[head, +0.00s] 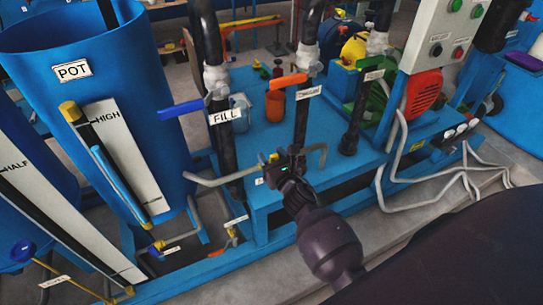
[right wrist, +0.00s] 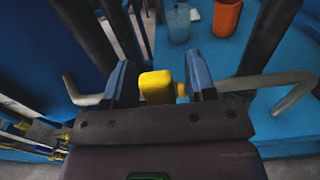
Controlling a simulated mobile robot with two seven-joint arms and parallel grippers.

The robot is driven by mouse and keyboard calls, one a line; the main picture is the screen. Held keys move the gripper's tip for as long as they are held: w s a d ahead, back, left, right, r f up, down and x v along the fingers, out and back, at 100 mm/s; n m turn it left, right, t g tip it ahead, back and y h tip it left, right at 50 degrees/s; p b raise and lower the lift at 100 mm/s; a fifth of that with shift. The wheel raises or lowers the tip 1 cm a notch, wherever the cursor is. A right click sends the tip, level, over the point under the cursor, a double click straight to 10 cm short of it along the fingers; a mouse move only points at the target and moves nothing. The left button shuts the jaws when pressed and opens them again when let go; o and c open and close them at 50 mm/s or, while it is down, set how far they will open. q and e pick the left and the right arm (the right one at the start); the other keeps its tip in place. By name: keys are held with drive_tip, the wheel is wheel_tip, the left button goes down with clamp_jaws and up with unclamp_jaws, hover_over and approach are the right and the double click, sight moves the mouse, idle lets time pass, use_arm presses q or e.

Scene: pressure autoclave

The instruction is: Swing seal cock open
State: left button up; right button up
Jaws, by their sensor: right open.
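A small yellow cock (head: 273,157) sits on a grey pipe at the front edge of the blue deck. A small white label (head: 259,181) near it is too small to read, so I cannot confirm it is the seal cock. My right gripper (head: 285,162) is at this cock and partly covers it. In the right wrist view the yellow cock (right wrist: 157,87) stands between the two open fingers of the gripper (right wrist: 160,80), with visible gaps on both sides. Its handle position is not clear. My left gripper is not in view.
The POT tank (head: 85,120) stands at left. Upright black pipes carry a blue lever (head: 181,108) labelled FILL and an orange lever (head: 288,81). An orange cup (head: 275,105) and a clear cup (head: 240,102) stand behind the cock. A grey pipe (head: 318,152) bends close by on the right.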

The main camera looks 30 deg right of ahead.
drive_tip(key=shift+w, duration=0.15)
clamp_jaws()
drive_tip(key=shift+d, duration=0.1)
idle(0.3)
